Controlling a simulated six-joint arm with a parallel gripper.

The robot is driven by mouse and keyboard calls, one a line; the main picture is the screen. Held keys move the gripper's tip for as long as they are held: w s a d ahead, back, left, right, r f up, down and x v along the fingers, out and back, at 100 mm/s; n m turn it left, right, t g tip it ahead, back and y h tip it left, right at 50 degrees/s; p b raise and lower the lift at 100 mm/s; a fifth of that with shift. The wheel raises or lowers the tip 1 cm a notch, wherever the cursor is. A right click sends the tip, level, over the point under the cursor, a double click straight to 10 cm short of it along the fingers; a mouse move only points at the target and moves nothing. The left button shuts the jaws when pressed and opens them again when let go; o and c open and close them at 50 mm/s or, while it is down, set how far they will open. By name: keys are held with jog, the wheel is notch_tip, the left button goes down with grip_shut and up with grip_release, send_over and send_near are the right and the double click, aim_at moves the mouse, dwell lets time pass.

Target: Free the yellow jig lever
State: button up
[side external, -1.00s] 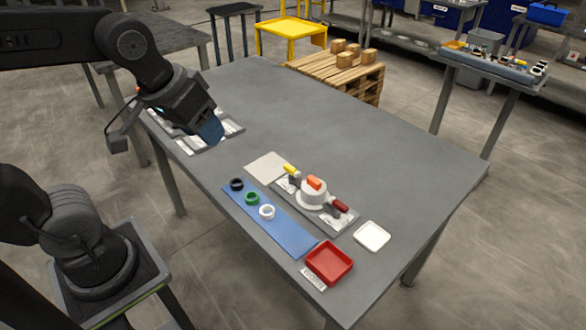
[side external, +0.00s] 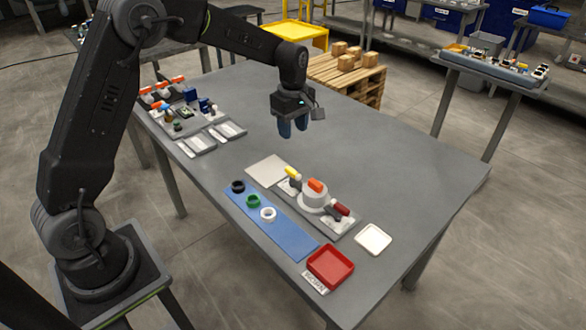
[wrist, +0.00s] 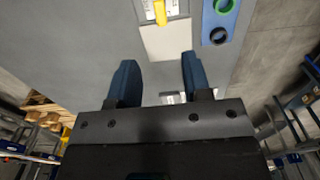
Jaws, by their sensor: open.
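The yellow jig lever (side external: 292,173) stands at the far left end of the grey jig plate (side external: 329,222) on the table. Beside it on the plate is a white round body (side external: 314,196) with an orange block (side external: 316,185) on top. A dark red lever (side external: 339,209) is at the plate's other end. My gripper (side external: 293,128) is open and empty, pointing down above the table behind the jig. In the wrist view the fingers (wrist: 157,80) are apart with table between them, and the yellow lever (wrist: 160,12) shows beyond them at the top edge.
A blue mat (side external: 285,238) holds black, green and white rings. A beige plate (side external: 267,169), a red tray (side external: 330,264) and a white tray (side external: 373,238) lie near the jig. Several small parts (side external: 190,112) crowd the table's left end. The table's right side is clear.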

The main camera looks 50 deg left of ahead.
aim_at(293, 171)
notch_tip(293, 171, down, 14)
jog(key=shift+r, duration=0.1)
dwell(0.4)
grip_shut()
dwell(0.3)
